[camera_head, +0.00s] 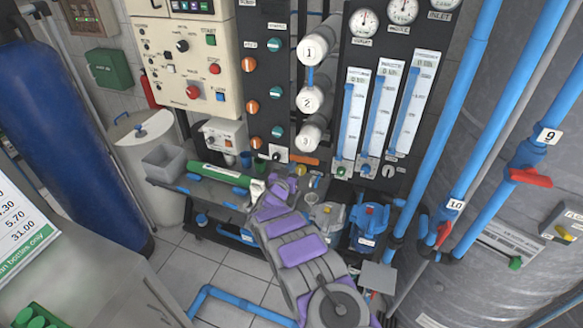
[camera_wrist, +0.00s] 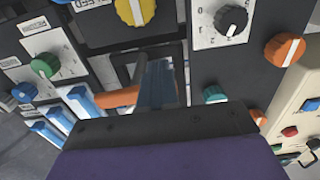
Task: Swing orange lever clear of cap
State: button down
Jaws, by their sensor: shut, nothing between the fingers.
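The orange lever (camera_head: 304,160) shows in the head view as a short bar below the white tubes, just right of my gripper (camera_head: 283,172). In the wrist view the orange lever (camera_wrist: 118,97) is a short orange bar directly left of my gripper (camera_wrist: 157,75). My gripper is shut and empty, with its fingers close beside the lever. I cannot tell whether they touch it. I cannot make out the cap for certain; my gripper and wrist hide part of that area.
A panel with orange and teal knobs (camera_head: 250,93) stands left of the white tubes (camera_head: 315,49). Flow meters (camera_head: 378,115) stand right. A green cylinder (camera_head: 219,174) lies on the shelf left of my arm. Blue pump housings (camera_head: 370,220) sit below right.

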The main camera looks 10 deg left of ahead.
jog(key=s+a+p, duration=0.1)
jog(key=s+p, duration=0.1)
jog(key=s, duration=0.6)
dwell(0.4)
